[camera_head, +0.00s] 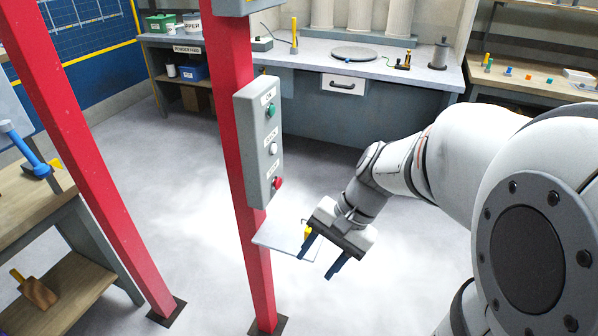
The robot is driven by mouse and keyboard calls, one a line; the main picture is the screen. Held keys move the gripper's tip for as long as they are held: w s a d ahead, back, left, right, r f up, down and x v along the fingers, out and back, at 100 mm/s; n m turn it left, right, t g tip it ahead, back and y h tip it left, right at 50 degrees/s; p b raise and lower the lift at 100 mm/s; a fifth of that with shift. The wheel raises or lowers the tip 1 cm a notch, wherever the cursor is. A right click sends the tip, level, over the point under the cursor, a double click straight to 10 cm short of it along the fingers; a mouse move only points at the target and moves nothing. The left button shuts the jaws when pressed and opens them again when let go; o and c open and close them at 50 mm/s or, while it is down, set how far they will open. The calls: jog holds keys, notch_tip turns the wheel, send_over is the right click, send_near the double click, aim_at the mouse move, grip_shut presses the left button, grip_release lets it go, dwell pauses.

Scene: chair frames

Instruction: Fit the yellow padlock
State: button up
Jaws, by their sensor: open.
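A small yellow thing, likely the yellow padlock (307,231), shows beside my gripper's left finger. It sits at or above a small light-grey shelf (278,236) on the red post. The gripper hides most of it, so its shape and shackle cannot be made out. My gripper (316,266) points down with its two dark fingers apart and nothing seen between them. It is at the shelf's right end, in front of the yellow thing. A grey control box (260,140) with green, white and red buttons is on the post above the shelf.
Two red posts stand here, the nearer-left one (85,150) and the one with the box (262,270). A wooden workbench (30,205) is at the left. Grey counters (330,110) line the back. The floor between is clear. My arm fills the right side.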

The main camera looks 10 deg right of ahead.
jog(key=w+f+m+y+b, duration=0.4)
jog(key=f+m+b, duration=0.1)
jog(key=f, duration=0.3)
jog(key=m+t+y+b, duration=0.5)
jog(key=m+t+b, duration=0.6)
jog(key=m, duration=0.1)
send_near(306, 229)
notch_tip(306, 229, down, 2)
jog(key=w, duration=0.1)
jog(key=b+x, duration=0.1)
jog(key=x, duration=0.6)
jog(key=shift+s+f, duration=0.1)
jog(key=shift+f, duration=0.05)
grip_shut()
